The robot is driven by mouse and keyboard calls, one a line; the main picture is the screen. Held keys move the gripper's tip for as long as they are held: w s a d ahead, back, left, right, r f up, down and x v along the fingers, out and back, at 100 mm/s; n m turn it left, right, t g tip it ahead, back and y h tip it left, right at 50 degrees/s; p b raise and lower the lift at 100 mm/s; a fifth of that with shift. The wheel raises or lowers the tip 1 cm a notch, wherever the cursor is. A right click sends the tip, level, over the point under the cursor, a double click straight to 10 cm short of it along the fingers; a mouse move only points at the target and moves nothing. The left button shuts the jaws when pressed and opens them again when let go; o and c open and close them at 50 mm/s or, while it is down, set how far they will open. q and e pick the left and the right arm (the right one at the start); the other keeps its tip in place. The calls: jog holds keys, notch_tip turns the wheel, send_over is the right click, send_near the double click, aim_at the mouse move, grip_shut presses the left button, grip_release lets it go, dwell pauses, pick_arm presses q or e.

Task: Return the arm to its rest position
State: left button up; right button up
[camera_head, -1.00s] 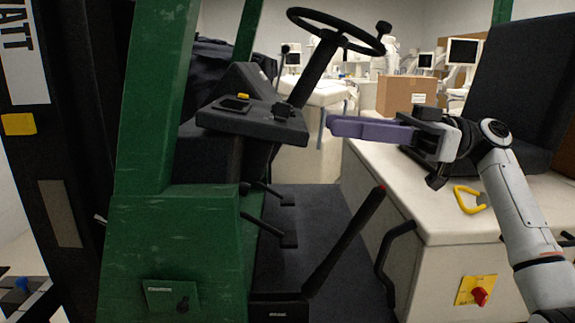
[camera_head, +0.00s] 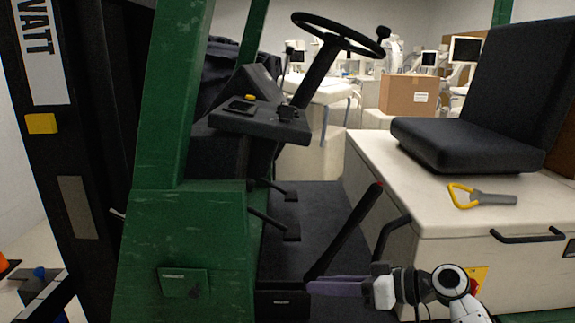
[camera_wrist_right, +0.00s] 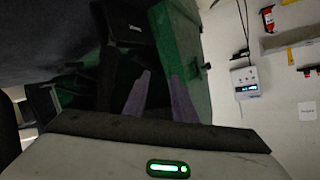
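My right arm (camera_head: 452,285) is low at the bottom right of the head view, beside the white seat base. My right gripper (camera_head: 312,287) reaches left with its purple fingers low in front of the dark footwell. In the right wrist view its two purple fingers (camera_wrist_right: 160,76) stand apart with nothing seen between them, so it is open and empty. My left arm and gripper do not show.
A green-framed vehicle (camera_head: 190,240) fills the left, with a steering wheel (camera_head: 340,35) above. A black seat (camera_head: 470,145) sits on the white base (camera_head: 400,160). A yellow-handled tool (camera_head: 485,198) lies on it. A red-tipped lever (camera_head: 345,230) rises near the gripper.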

jog(key=s+d+f+m+t+h+p, duration=0.1)
jog(key=s+d+f+m+h, duration=0.15)
jog(key=s+f, duration=0.55)
jog(key=s+d+f+m+h+p, duration=0.1)
jog(key=s+f+m+h, duration=0.3)
jog(key=f, duration=0.8)
jog(key=s+d+f+h, duration=0.1)
jog(key=s+d, duration=0.1)
jog(key=s, duration=0.7)
jog(key=s+d+f+t+h+p, duration=0.1)
jog(key=s+d+f+h, duration=0.1)
jog(key=s, duration=0.8)
jog(key=shift+s+f+n+t, duration=0.2)
jog(key=shift+n+t, duration=0.1)
jog(key=shift+n, duration=0.15)
jog(key=shift+h, duration=0.25)
jog(key=shift+o, duration=0.4)
